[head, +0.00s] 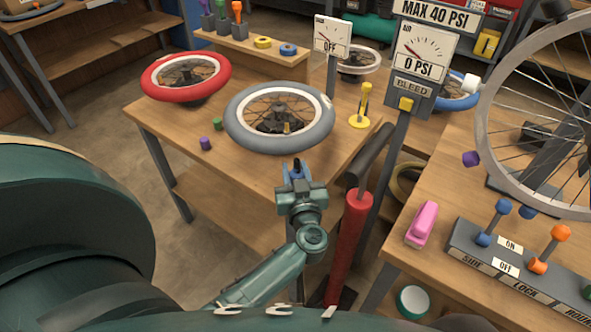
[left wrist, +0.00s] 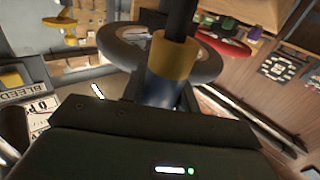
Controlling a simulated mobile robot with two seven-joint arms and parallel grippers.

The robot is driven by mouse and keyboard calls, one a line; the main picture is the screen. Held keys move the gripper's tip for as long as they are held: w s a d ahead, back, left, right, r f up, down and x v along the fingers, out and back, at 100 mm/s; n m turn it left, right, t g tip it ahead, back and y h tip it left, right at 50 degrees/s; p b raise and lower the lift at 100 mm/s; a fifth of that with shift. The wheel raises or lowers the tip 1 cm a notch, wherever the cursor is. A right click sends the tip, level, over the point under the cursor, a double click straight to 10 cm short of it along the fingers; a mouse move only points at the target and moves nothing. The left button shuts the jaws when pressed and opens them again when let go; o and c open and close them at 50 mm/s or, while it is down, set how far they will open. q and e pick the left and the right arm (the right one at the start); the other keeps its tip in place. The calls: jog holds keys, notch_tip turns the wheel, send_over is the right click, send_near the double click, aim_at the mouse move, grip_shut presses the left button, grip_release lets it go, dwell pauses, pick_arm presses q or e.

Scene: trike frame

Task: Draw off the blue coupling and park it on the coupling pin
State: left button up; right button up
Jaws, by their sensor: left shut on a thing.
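My left gripper (head: 297,178) is shut on the blue coupling (head: 297,171), in front of the grey-tyred wheel's near edge. In the left wrist view the blue coupling (left wrist: 165,92) has a yellow-brown collar (left wrist: 172,60) and a dark hose or stem (left wrist: 180,18) above it. The grey-tyred wheel (head: 240,126) lies flat on the table; its valve cannot be made out, and the coupling looks apart from the tyre. A yellow pin (head: 365,103) on a round yellow base stands on the table, right of the wheel, and looks empty. My right gripper is not in view.
A red-tyred wheel (head: 187,98) lies at the back left. A purple cap (head: 205,143) and a green cap (head: 217,124) lie near the table's left edge. The OFF gauge (head: 332,37), the 0 PSI gauge post (head: 424,60) and a red pump (head: 350,235) stand nearby.

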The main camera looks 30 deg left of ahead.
pick_arm(q)
jog(key=shift+f+b, duration=0.45)
jog(key=shift+f, duration=0.7)
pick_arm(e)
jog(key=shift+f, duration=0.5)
pick_arm(q)
jog(key=o, duration=1.1)
jog(key=shift+o, duration=0.2)
